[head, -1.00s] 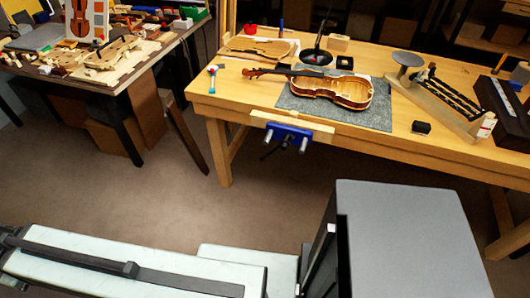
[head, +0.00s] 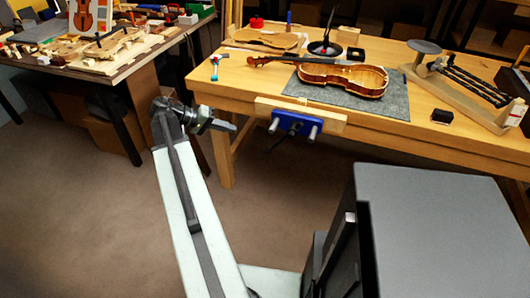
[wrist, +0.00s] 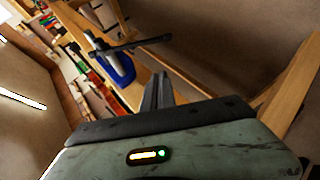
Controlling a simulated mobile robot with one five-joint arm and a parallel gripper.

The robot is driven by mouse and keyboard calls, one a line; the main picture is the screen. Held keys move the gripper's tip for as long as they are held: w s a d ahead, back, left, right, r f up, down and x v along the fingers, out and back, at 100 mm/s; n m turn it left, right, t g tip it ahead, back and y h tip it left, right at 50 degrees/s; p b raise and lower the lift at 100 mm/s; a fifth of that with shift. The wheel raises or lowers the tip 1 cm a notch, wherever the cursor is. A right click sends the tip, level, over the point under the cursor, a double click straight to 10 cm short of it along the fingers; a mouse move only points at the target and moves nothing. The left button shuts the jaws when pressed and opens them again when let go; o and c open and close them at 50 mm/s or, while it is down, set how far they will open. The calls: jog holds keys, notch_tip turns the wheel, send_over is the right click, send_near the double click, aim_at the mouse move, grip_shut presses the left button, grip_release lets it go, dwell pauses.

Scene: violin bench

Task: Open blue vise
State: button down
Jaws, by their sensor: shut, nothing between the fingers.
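The blue vise (head: 297,123) is fixed at the front edge of the wooden workbench, below a pale wooden jaw board (head: 325,117). Two light rods stick out of its front, and its dark handle (head: 281,140) hangs at a slant. My gripper (head: 232,126) is to the left of the vise, apart from it, pointing right. In the wrist view the vise (wrist: 122,68) is beyond the shut, empty fingers (wrist: 157,93), with the long black handle bar (wrist: 130,47) crossing in front of it. The jaw gap cannot be made out.
The workbench (head: 415,128) carries a violin (head: 345,80) on a grey mat (head: 305,95), and a small hammer (head: 216,66) near its left corner. A second cluttered table (head: 140,55) stands at left. Floor is clear below the vise.

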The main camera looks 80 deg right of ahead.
aim_at(282, 138)
jog(key=s+a+r+b+x, duration=0.1)
jog(key=b+x, duration=0.6)
jog(key=x, duration=0.7)
jog(key=shift+s+a+m+g, duration=0.3)
jog(key=shift+s+a, duration=0.4)
jog(key=shift+f, duration=0.1)
